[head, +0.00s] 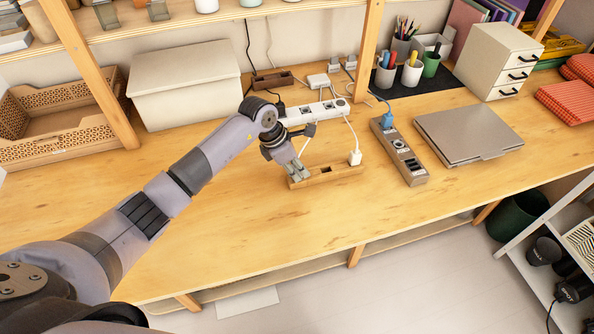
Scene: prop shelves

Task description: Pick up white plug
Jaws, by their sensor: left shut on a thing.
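A white plug (355,158) with a white cable stands at the right end of a wooden holder block (332,173) on the desk, clear of my gripper. My left gripper (297,174) points down at the left end of the same block. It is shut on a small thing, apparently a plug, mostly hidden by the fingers. A thin white cable shows just right of the fingers. My right gripper is out of view.
A white power strip (318,114) lies behind the block. A brown socket panel (399,151) and a closed grey laptop (468,134) lie to the right. A white box (185,84) and wooden crate (62,119) stand at left. The desk front is clear.

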